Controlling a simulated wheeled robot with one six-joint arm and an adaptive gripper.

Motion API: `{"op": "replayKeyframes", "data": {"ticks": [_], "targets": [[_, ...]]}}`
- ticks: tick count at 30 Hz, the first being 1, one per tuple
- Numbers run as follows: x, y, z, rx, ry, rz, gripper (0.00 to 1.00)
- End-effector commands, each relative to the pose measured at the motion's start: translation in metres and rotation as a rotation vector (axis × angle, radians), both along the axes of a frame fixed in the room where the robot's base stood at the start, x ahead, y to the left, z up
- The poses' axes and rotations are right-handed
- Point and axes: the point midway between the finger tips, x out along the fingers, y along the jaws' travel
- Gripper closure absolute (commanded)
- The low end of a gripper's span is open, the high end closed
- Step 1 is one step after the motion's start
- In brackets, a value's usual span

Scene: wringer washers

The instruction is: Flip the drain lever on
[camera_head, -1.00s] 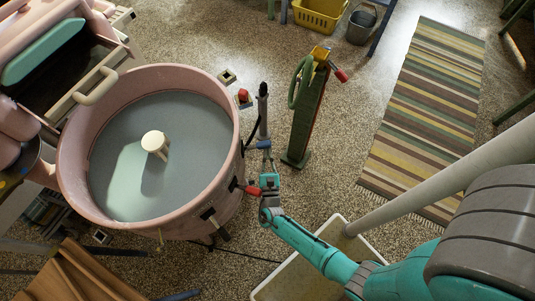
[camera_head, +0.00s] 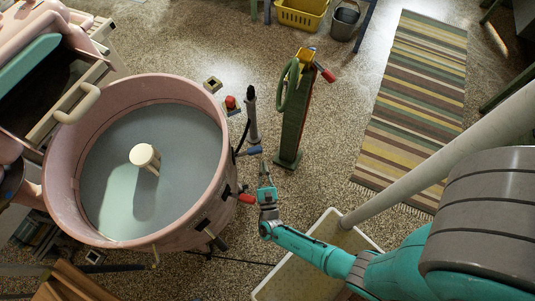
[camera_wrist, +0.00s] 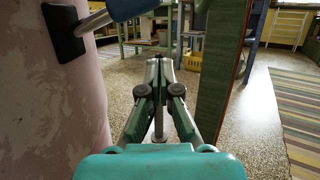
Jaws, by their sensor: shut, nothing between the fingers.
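The pink washer tub (camera_head: 60,205) stands at left in the head view, with several levers on its right side. A blue-handled lever (camera_head: 249,151) sticks out to the right, and a red-handled lever (camera_head: 246,199) sits nearer. I cannot tell from any label which is the drain lever. My gripper (camera_head: 263,163) is shut and empty, just right of the tub, close to the blue handle. In the wrist view, my fingertips (camera_wrist: 160,64) are together. The blue handle (camera_wrist: 128,8) is above and left of them, on a metal rod from a black plate (camera_wrist: 64,32).
A green upright post (camera_head: 291,130) with a red handle stands right of my gripper. A grey post (camera_head: 252,118) stands behind the blue handle. A pale tray (camera_head: 330,224) lies under my arm. A striped rug (camera_head: 415,110) and a yellow basket (camera_head: 301,12) are farther off.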

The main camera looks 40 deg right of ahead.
Motion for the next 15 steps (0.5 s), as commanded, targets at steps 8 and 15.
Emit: {"op": "replayKeyframes", "data": {"ticks": [8,15], "targets": [[-0.031,0.021,-0.010,0.001,0.005,0.005,1.00],[-0.051,0.034,-0.016,0.001,0.005,0.005,1.00]]}}
